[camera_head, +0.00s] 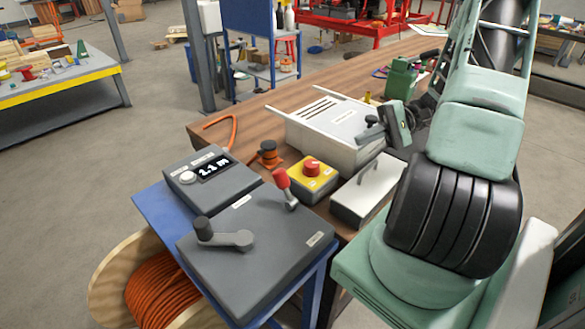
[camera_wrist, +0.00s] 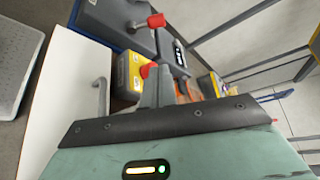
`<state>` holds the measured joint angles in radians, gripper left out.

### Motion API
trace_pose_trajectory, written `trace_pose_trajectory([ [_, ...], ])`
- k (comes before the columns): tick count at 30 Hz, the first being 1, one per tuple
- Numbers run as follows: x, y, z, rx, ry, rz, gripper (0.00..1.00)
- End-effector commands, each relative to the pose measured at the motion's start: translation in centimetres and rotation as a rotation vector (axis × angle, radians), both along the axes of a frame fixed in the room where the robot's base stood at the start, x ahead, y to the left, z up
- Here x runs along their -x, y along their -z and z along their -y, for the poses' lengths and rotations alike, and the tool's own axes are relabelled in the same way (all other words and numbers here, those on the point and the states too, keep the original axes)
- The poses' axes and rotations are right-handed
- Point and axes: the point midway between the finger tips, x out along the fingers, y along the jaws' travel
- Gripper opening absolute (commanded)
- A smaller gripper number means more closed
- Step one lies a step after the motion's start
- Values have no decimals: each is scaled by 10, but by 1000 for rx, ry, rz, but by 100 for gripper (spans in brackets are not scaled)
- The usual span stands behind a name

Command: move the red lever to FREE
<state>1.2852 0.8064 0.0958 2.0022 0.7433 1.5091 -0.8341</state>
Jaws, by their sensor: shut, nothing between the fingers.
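The red lever (camera_head: 281,178) stands on the dark grey box (camera_head: 240,265) at the front of the bench, its grey stem rising from the box's upper right part and leaning to the left. Two small pale labels on that box are too small to read. In the wrist view the lever's red grip (camera_wrist: 155,20) shows at the top, beyond the fingers. My gripper (camera_head: 368,134) is over the vented pale box, right of and behind the lever and well apart from it. In the wrist view its fingers (camera_wrist: 154,88) are together and empty.
A yellow box with a red button (camera_head: 312,168) is just right of the lever. A white box with a handle (camera_head: 368,190) and a vented pale box (camera_head: 335,130) stand nearby. A grey crank (camera_head: 225,237) is on the lever's box; a display unit (camera_head: 210,172) is behind.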

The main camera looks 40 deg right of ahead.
Motion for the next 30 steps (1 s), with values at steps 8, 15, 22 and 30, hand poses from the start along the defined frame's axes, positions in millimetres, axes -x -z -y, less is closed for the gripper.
trace_pose_trajectory([
  [8, -20, 10, -43, -5, -4, -1, 0],
  [15, -41, 23, -87, -5, -4, -1, 0],
  [22, -60, 35, -128, -4, -5, -2, 0],
  [30, -77, 46, -162, -1, -3, 0, 0],
])
